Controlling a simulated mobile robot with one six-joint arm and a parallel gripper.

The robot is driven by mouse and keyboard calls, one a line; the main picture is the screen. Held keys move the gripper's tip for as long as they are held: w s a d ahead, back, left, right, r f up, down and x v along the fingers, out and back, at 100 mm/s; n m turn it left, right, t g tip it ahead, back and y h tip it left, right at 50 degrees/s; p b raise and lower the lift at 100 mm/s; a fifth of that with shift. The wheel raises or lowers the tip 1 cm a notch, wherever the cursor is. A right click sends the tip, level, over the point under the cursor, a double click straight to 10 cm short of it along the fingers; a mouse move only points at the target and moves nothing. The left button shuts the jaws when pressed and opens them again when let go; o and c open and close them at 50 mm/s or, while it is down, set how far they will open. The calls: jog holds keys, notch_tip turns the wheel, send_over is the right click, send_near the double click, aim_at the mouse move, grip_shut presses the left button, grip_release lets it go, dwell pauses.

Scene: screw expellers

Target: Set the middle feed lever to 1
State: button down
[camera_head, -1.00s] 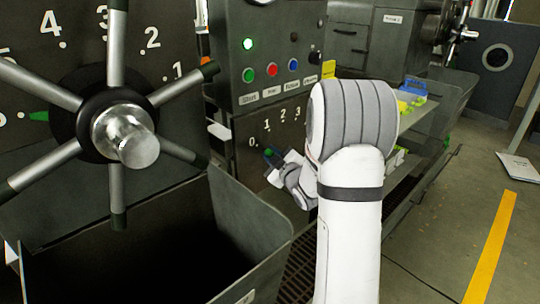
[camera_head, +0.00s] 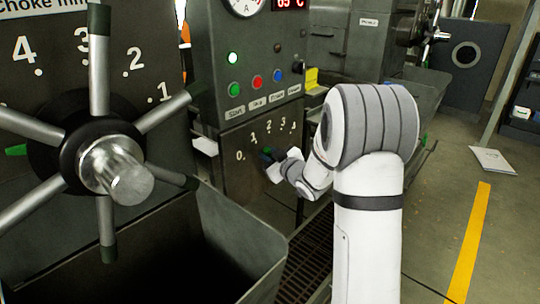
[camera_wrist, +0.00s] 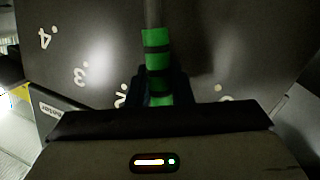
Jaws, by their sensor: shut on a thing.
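The feed lever (camera_wrist: 157,62) has bright green and dark bands on its handle and a grey rod in the wrist view. Its green part (camera_head: 267,152) is small in the head view, in front of the numbered dial plate (camera_head: 250,185). My gripper (camera_wrist: 158,88) has its dark fingers on both sides of the handle, shut on it. In the head view my gripper (camera_head: 273,165) is partly hidden by my wrist. The wrist view shows 4, 3 and 2 left of the lever and a white dot to the right. The mark behind my gripper is hidden.
A large spoked handwheel (camera_head: 100,165) stands at the left, above a dark open bin (camera_head: 235,240). A control box with coloured buttons (camera_head: 257,82) is above the dial. Floor at the right is open, with a yellow line (camera_head: 470,240).

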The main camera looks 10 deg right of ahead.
jog(key=shift+d, duration=0.1)
jog(key=c, duration=1.3)
grip_release()
jog(key=shift+s, duration=0.1)
jog(key=b+v, duration=0.1)
jog(key=v, duration=0.6)
jog(key=shift+s+d, duration=0.1)
jog(key=shift+s, duration=0.25)
